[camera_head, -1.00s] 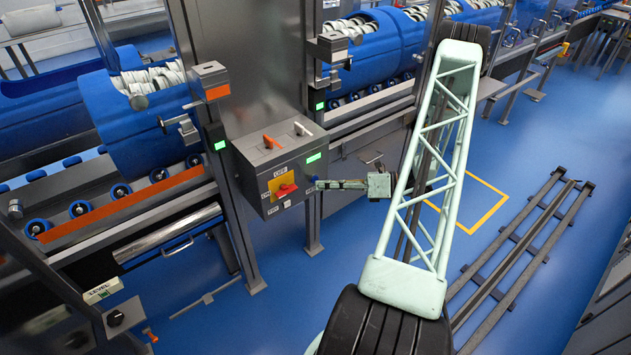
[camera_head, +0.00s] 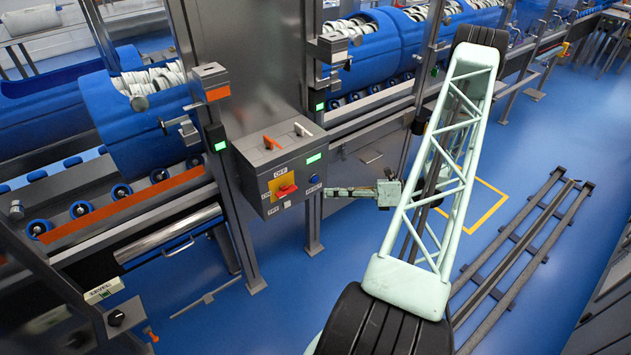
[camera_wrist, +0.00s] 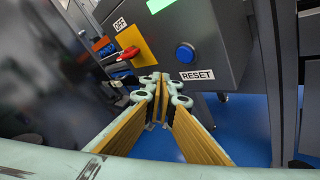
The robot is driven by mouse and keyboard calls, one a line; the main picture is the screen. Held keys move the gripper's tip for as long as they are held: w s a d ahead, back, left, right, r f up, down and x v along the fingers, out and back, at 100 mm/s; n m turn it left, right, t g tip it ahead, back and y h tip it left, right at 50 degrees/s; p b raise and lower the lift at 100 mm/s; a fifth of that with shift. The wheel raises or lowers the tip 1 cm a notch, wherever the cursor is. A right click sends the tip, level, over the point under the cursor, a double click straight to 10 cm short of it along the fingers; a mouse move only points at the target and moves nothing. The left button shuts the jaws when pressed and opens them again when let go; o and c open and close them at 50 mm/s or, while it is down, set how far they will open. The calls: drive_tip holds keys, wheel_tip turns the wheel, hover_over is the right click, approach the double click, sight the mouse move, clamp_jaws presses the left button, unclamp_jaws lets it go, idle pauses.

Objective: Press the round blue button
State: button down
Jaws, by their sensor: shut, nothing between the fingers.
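The round blue button (camera_head: 314,179) is on the front of a grey control box (camera_head: 268,172), right of a red rotary switch (camera_head: 287,190) on a yellow plate. In the wrist view the button (camera_wrist: 186,53) is unobstructed, above a RESET label (camera_wrist: 197,75). My gripper (camera_head: 327,192) is shut and empty, just right of the box and a little below the button. In the wrist view the closed fingertips (camera_wrist: 163,79) lie below and left of the button, apart from it in the picture. The depth of the gap is hard to tell.
An orange-handled switch (camera_head: 271,142) and a white-handled one (camera_head: 301,129) stand on top of the box. A steel post (camera_head: 313,222) stands below it. Blue tubs (camera_head: 140,130) lie on the roller line behind.

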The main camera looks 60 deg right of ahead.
drive_tip(key=shift+s+a, duration=0.2)
drive_tip(key=shift+s, duration=0.45)
drive_tip(key=shift+r, duration=0.1)
idle(0.6)
